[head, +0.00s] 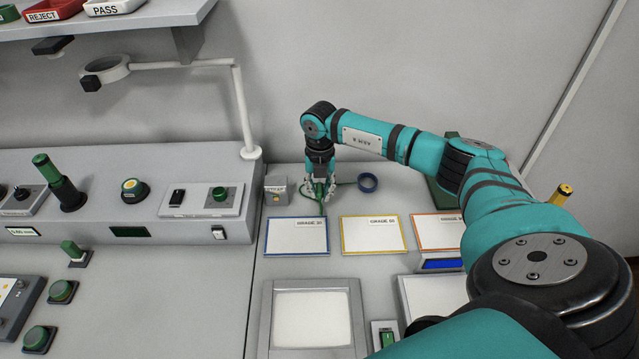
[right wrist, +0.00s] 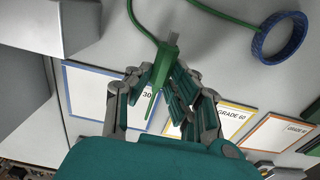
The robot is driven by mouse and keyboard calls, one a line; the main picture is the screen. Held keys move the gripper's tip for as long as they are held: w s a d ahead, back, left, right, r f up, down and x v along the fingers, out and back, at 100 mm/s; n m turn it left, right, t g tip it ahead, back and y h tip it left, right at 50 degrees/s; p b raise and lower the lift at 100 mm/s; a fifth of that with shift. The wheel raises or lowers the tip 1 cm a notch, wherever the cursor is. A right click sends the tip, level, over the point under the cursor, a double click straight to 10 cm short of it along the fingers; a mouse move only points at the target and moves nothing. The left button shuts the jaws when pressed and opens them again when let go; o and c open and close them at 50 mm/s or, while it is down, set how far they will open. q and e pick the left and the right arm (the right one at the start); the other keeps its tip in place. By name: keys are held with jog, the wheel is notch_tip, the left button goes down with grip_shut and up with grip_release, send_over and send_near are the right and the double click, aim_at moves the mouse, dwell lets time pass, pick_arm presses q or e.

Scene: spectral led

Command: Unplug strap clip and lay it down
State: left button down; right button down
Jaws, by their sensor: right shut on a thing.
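My right gripper (head: 319,192) is low over the back of the bench, its fingers closed around the green strap clip. In the right wrist view the green clip (right wrist: 159,68) sits between the fingertips (right wrist: 160,85), with a grey tip at its upper end and a tapered green end pointing down. The tip looks clear of any socket. A green cord (right wrist: 140,22) runs from the clip area towards a blue wrist strap ring (right wrist: 281,38) lying on the bench, which also shows in the head view (head: 368,182). A small grey box (head: 276,191) stands just left of the gripper. My left gripper is out of view.
In front of the gripper lie a blue-edged card (head: 297,237), a yellow-edged card (head: 373,235) and an orange-edged card (head: 438,232). A grey-framed panel (head: 312,284) is nearer. A raised console (head: 110,215) with green buttons and a lamp arm (head: 242,110) stand left.

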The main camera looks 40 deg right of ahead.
jog(key=shift+f+b, duration=1.4)
jog(key=shift+f, duration=0.8)
jog(key=c, duration=1.1)
grip_release()
jog(key=shift+r, duration=0.15)
jog(key=shift+c, duration=0.2)
jog(key=shift+r, duration=0.1)
jog(key=shift+r+p, duration=1.35)
jog(key=shift+r, duration=0.15)
jog(key=shift+f, duration=0.1)
